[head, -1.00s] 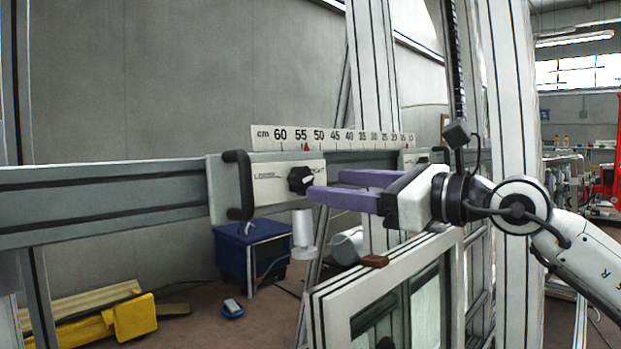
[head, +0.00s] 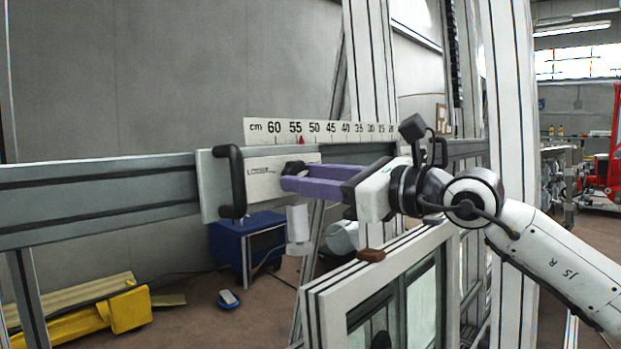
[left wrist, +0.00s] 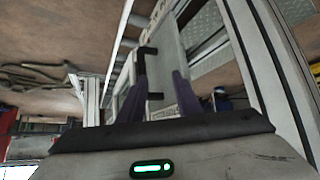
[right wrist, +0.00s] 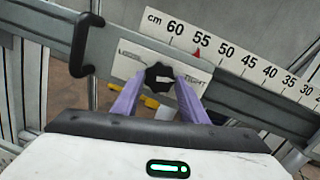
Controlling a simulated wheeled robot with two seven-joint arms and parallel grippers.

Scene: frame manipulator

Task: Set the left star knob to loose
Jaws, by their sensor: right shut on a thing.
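The left star knob (right wrist: 159,77) is black and sits on a pale clamp plate (head: 214,181) on the horizontal rail. In the right wrist view a "LOOSE" label is left of the knob and a "TIGHT" label right of it. My right gripper (head: 285,177) has its purple fingers at the knob, one on each side, and is shut on it. In the head view the fingers hide most of the knob. My left gripper (left wrist: 160,85) shows only in the left wrist view, its two purple fingers apart with nothing clear between them.
A black handle (head: 232,182) stands out at the plate's left end. A centimetre scale (head: 320,132) with a red pointer runs above the rail. A white-framed window (head: 385,285) with a brown block on it stands below my right arm. A blue box (head: 236,243) is behind.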

